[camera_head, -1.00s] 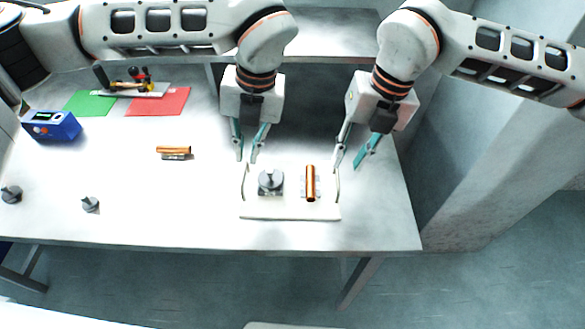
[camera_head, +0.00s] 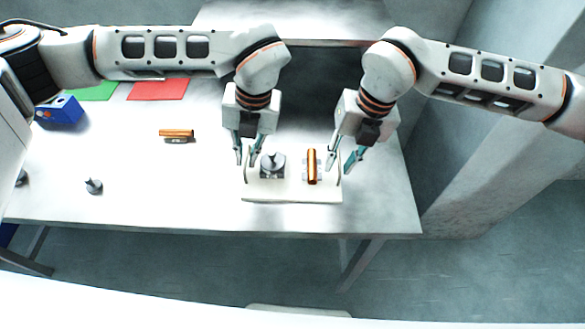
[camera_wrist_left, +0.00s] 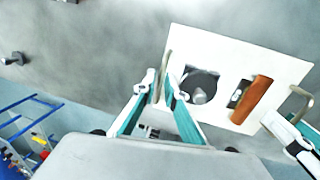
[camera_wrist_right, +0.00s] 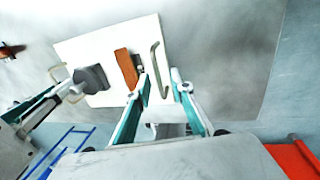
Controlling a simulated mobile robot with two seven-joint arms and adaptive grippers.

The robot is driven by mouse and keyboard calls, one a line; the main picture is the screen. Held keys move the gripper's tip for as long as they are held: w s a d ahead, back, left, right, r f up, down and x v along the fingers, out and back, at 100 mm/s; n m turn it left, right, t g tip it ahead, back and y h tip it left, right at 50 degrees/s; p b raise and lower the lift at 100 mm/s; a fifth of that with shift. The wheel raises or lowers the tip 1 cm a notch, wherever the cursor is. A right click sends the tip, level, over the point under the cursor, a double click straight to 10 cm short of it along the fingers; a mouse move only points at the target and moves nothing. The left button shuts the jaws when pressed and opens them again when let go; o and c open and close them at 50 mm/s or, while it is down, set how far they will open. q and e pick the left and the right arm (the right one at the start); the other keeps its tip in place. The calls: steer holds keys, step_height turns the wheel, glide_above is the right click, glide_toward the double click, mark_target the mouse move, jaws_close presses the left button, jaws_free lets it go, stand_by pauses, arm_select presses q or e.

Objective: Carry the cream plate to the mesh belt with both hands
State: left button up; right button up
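The cream plate (camera_head: 292,197) lies near the front right of the table, with an upright handle at each side. It bears a grey block with a knob (camera_head: 272,165) and a copper-coloured cylinder (camera_head: 312,167). The mesh belt is not recognisable in these views.
Another copper-coloured cylinder (camera_head: 176,133) and a small grey knobbed part (camera_head: 94,186) lie left of the plate. A blue box (camera_head: 60,111), a green mat (camera_head: 95,91) and a red mat (camera_head: 158,90) are farther left. The table between them is mostly clear.

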arm_select(q)
steer(key=shift+f, duration=0.35)
arm_select(e)
steer(key=shift+a+f, duration=0.1)
steer(key=shift+f, duration=0.2)
arm_select(q)
jaws_close()
arm_select(e)
jaws_close()
arm_select(q)
steer(key=shift+w+r, duration=0.1)
steer(key=shift+r, duration=0.1)
arm_select(e)
steer(key=shift+r, duration=0.15)
